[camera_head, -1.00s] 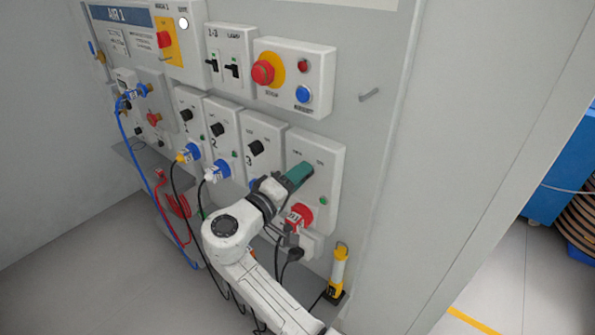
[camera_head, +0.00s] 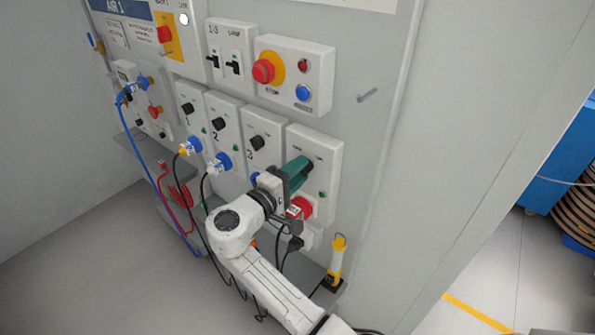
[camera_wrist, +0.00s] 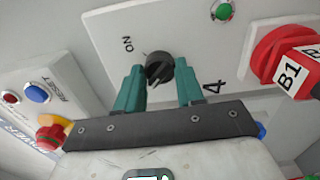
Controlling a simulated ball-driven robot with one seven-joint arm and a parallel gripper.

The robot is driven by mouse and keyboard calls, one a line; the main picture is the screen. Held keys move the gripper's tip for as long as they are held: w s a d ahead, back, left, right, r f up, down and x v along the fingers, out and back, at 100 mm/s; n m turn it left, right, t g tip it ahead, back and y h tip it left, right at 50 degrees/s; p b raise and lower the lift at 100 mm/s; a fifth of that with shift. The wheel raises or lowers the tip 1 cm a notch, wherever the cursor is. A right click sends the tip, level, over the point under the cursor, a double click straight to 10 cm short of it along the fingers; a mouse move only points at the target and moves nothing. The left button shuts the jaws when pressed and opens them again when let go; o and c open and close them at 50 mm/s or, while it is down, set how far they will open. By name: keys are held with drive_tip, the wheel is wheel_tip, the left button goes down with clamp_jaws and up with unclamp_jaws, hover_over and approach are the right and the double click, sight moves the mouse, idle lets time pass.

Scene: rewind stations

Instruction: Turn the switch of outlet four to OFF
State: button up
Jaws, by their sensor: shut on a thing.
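Outlet four is a pale panel, its bare face (camera_head: 330,160) at the right end of the lower row in the head view. The wrist view shows its face (camera_wrist: 205,45) marked "4" and "ON", with a green lamp (camera_wrist: 222,11). Its black rotary switch (camera_wrist: 158,69) sits between the teal fingers of my gripper (camera_wrist: 159,76), which is shut on it. The switch looks turned at a slant to the panel; I cannot tell its setting. In the head view my gripper (camera_head: 297,168) reaches the panel and hides the switch.
A red plug (camera_head: 299,208) marked B1 sits in outlet four, close below my gripper; it also shows in the wrist view (camera_wrist: 287,62). The emergency-stop box (camera_head: 318,68) is above. A yellow lamp (camera_head: 337,262) stands at lower right. Outlet three (camera_head: 270,130) is to the left.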

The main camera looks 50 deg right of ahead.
drive_tip(key=o, duration=1)
drive_tip(key=shift+o, duration=0.2)
drive_tip(key=a+b, duration=0.3)
drive_tip(key=a, duration=0.8)
drive_tip(key=shift+s, duration=0.15)
